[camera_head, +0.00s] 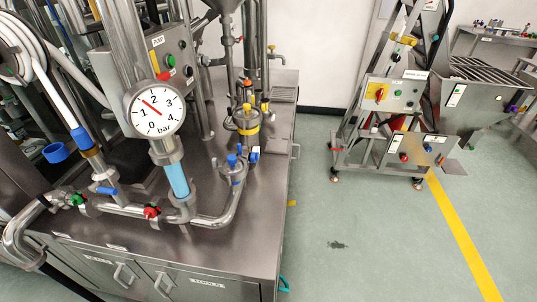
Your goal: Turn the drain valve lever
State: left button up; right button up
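Several valve handles sit on the steel pipework over the skid on the left. There is a blue lever (107,191) on a short vertical pipe, a red handle (151,212) and a green handle (77,199) on the low front pipe. Two blue valve parts (232,160) and (254,154) stand on the bent pipe at the right. I cannot read any label that marks one as the drain valve. Neither of my grippers is in view.
A round pressure gauge (155,109) stands above the front pipe. The steel skid (245,235) has its right edge beside open green floor (350,215). A wheeled machine with a control panel (391,93) stands at the right. A dark spot (337,244) marks the floor.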

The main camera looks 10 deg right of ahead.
aim_at(41, 199)
jog(key=u, duration=1.6)
